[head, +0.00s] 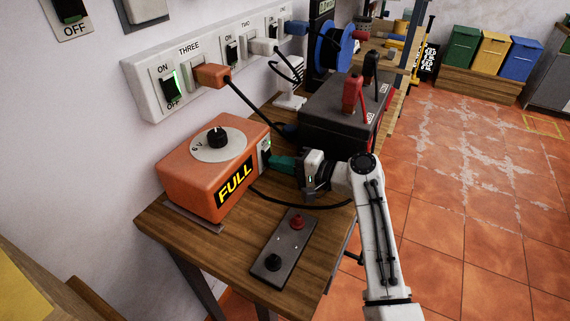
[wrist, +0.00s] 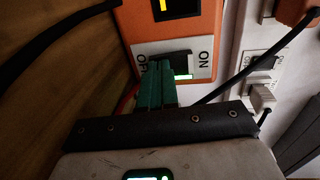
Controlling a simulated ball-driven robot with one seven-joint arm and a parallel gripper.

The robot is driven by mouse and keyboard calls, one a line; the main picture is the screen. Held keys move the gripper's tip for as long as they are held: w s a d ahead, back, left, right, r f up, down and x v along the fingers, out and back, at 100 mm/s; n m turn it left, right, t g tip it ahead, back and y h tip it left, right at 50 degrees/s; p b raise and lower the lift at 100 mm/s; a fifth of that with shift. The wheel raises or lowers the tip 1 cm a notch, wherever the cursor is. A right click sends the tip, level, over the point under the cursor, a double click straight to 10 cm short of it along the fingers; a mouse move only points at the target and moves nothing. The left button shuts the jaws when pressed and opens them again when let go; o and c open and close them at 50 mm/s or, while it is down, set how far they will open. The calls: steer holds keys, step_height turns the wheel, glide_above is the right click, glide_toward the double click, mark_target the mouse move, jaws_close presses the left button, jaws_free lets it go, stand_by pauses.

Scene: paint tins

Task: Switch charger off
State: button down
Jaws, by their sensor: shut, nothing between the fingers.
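The charger (head: 180,180) is an orange box on the wooden bench, with a dial on top and a yellow FULL label on its front. Its dark rocker switch (head: 266,150) is on the right side and shows green light. In the wrist view the switch (wrist: 182,60) sits on a white plate marked OFF at left and ON at right, with a green glow at its near edge. My gripper (head: 280,164) has green fingertips, shut and empty, close to the switch. In the wrist view the fingers (wrist: 157,82) overlap the OFF side; I cannot tell whether they touch.
A white socket strip (head: 150,90) on the wall has a lit switch (head: 172,84) by the orange plug (head: 211,75). A black battery (head: 340,115) with red and black clamps stands behind my gripper. A dark plate with two terminals (head: 285,250) lies in front. The floor at right is clear.

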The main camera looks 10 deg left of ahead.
steer(key=shift+a+f+b, duration=0.15)
steer(key=shift+f+b, duration=0.15)
steer(key=shift+b, duration=0.4)
steer(key=shift+w+r+y, duration=0.1)
steer(key=shift+r+y, duration=0.15)
steer(key=shift+y, duration=0.05)
steer(key=v, duration=1.1)
steer(key=shift+f, duration=0.1)
